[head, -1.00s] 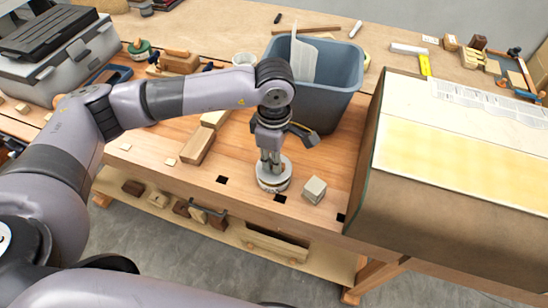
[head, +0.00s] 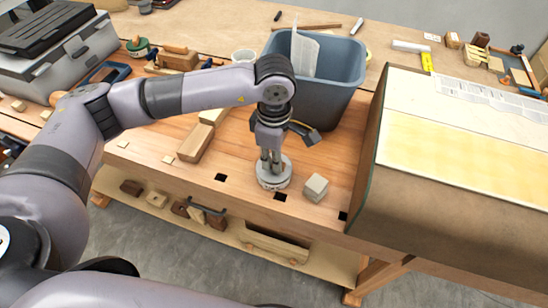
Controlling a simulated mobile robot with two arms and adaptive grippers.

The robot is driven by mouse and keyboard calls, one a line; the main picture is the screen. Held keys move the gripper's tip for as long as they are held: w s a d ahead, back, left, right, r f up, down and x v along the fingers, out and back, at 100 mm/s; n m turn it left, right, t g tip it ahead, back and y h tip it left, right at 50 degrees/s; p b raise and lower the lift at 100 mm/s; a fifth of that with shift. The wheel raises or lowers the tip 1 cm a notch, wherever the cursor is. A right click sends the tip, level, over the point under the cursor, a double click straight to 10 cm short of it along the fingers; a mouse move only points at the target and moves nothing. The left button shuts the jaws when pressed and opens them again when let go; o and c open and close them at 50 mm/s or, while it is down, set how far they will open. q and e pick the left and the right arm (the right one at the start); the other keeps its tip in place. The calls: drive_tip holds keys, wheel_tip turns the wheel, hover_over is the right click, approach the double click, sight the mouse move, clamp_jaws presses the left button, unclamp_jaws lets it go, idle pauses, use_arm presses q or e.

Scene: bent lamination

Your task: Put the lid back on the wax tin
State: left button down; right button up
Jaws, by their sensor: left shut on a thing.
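My left gripper (head: 271,164) points straight down near the front edge of the workbench. It is shut on the round grey metal lid (head: 285,169). The wax tin (head: 272,185) is directly under the lid, standing on the bench and mostly hidden by it. Lid and tin look lined up, one over the other. I cannot tell whether the lid is fully seated or slightly raised. My right gripper is out of view.
A small pale block (head: 316,187) stands just right of the tin. A blue-grey bin (head: 335,98) is behind my gripper, and a large brown box (head: 440,200) fills the right. A wooden block (head: 196,143) lies to the left. The bench front edge is close.

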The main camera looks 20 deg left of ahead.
use_arm(q)
drive_tip(key=shift+f+b, duration=0.6)
drive_tip(key=shift+b, duration=0.2)
idle(1.0)
drive_tip(key=c, duration=1.5)
unclamp_jaws()
drive_tip(key=shift+r, duration=0.1)
drive_tip(key=shift+r+p, duration=1.4)
drive_tip(key=shift+r, duration=2.05)
drive_tip(key=shift+f, duration=0.1)
